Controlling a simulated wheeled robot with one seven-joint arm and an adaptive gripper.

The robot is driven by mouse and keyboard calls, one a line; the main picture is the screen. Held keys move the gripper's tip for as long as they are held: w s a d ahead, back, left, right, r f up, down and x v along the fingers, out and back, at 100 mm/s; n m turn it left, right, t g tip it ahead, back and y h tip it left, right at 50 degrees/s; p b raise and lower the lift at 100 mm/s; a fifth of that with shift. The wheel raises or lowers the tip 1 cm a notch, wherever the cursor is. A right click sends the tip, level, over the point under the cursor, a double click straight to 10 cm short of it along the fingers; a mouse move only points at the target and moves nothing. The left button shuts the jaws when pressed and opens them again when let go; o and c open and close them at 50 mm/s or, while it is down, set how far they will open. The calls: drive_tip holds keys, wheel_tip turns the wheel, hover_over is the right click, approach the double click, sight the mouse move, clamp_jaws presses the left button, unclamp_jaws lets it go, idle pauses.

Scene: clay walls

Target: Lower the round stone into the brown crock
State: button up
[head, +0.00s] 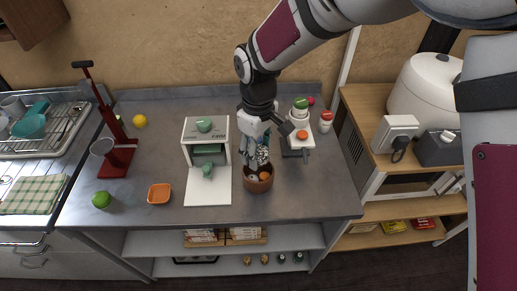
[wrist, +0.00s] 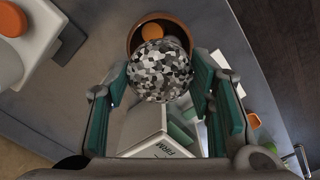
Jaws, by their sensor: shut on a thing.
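The round stone (wrist: 161,72) is a ball with a grey, black and white mosaic pattern. It sits between the fingertips of my gripper (wrist: 160,85), which is shut on it. In the head view my gripper (head: 256,150) points down over the brown crock (head: 258,187), with the stone partly hidden by the fingers. In the wrist view the crock's rim (wrist: 132,38) shows behind the stone, which covers part of the opening. An orange thing (wrist: 152,29) lies inside the crock. I cannot tell how far the stone is above or inside the rim.
A white stand (head: 207,191) with green pieces is close left of the crock. A grey-white device (head: 297,150) with an orange part is close right. An orange bowl (head: 159,193), a green fruit (head: 101,199) and a red press (head: 117,157) stand further left. The counter's front is clear.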

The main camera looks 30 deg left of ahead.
idle(0.3)
drive_tip(key=shift+f+b, duration=1.3)
drive_tip(key=shift+f, duration=1.65)
drive_tip(key=shift+s+d+f, duration=0.1)
drive_tip(key=o, duration=1.4)
drive_tip(key=shift+f, duration=0.1)
drive_tip(key=shift+o, duration=0.2)
